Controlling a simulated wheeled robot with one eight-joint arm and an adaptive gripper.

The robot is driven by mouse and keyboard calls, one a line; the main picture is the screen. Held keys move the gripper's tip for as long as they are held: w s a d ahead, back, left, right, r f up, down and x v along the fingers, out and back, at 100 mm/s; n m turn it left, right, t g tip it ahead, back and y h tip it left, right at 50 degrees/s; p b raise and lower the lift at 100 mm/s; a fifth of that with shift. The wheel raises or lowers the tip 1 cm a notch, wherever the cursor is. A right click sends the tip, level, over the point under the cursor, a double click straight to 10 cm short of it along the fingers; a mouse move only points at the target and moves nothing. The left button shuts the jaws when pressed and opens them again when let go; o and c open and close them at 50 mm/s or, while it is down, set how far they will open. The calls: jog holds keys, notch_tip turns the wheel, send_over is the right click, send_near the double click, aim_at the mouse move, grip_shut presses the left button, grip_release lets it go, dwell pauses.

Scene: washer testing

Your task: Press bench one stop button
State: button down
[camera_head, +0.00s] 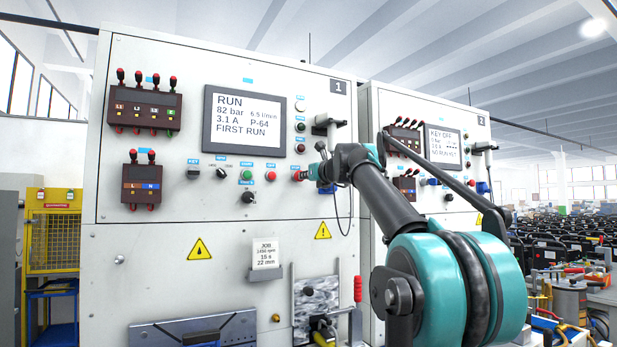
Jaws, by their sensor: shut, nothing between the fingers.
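Bench one is the white cabinet (150,75) marked 1. Its screen (244,121) reads RUN, 82 bar, 3.1 A, FIRST RUN. In the row under the screen are a green button (246,175), a red button (271,176) to its right, and a larger red knob-like button (298,175) further right. The small labels are too blurred to read surely. My gripper (314,172) is shut and empty, just right of the larger red button. Its tip looks close to that button; I cannot tell whether they touch.
A second cabinet (456,190) marked 2 stands to the right, partly behind my arm. A holder with a black cable (349,205) hangs close to my gripper. Red-topped terminals (145,108) stick out at the upper left. A vise (200,332) and a red handle (357,289) are below.

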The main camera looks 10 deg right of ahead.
dwell(0.3)
jog(key=shift+x, duration=1)
jog(key=shift+r, duration=0.1)
